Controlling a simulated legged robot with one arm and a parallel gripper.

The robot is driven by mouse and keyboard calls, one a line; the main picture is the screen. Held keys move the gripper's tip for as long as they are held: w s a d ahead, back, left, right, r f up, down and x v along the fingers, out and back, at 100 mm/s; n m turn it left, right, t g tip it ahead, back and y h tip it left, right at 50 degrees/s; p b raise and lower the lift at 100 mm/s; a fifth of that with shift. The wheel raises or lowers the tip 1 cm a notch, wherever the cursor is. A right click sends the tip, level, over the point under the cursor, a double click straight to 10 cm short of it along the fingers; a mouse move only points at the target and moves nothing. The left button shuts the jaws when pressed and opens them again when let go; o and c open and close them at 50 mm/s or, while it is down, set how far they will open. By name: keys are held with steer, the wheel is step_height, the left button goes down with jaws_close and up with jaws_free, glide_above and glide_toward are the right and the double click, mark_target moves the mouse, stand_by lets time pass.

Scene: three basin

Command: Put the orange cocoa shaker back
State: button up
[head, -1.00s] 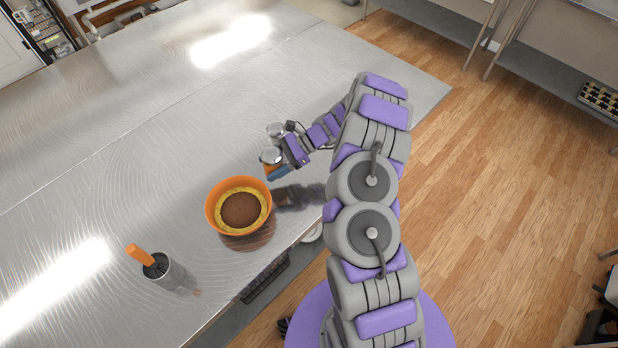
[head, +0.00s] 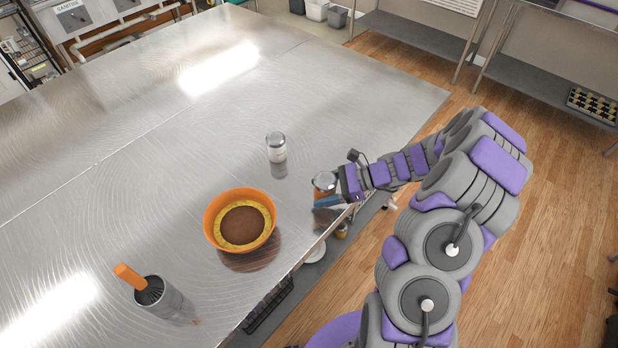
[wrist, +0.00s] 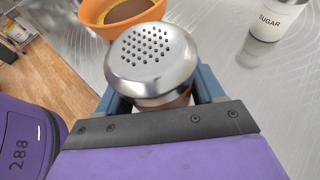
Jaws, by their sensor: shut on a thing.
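The orange cocoa shaker (head: 325,182) has a perforated silver lid, which fills the middle of the wrist view (wrist: 142,55). My gripper (head: 328,198) is shut on it, with a blue finger on each side of its body. The shaker is upright near the table's right front edge, right of the orange bowl. Most of its body is hidden by the lid and my gripper. I cannot tell whether its base touches the table.
The orange bowl (head: 212,217) holds a yellow ring with brown filling. A white sugar shaker (head: 277,148) stands behind it. A metal canister (head: 165,300) with an orange-handled tool is front left. The steel table (head: 130,190) is clear between them and toward the back.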

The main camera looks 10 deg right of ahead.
steer(key=b, duration=0.2)
glide_above(307, 182)
steer(key=shift+a+f, duration=0.35)
steer(key=shift+f, duration=0.2)
steer(key=shift+d+f, duration=0.15)
steer(key=f, duration=0.1)
steer(key=f+b, duration=0.1)
steer(key=f, duration=0.1)
steer(key=shift+d, duration=0.35)
steer(key=shift+a+f, duration=0.1)
steer(key=shift+a, duration=0.3)
steer(key=o, duration=0.8)
steer(key=shift+o, duration=1.4)
steer(key=shift+d, duration=0.1)
steer(key=shift+o, duration=0.2)
steer(key=shift+d, duration=0.15)
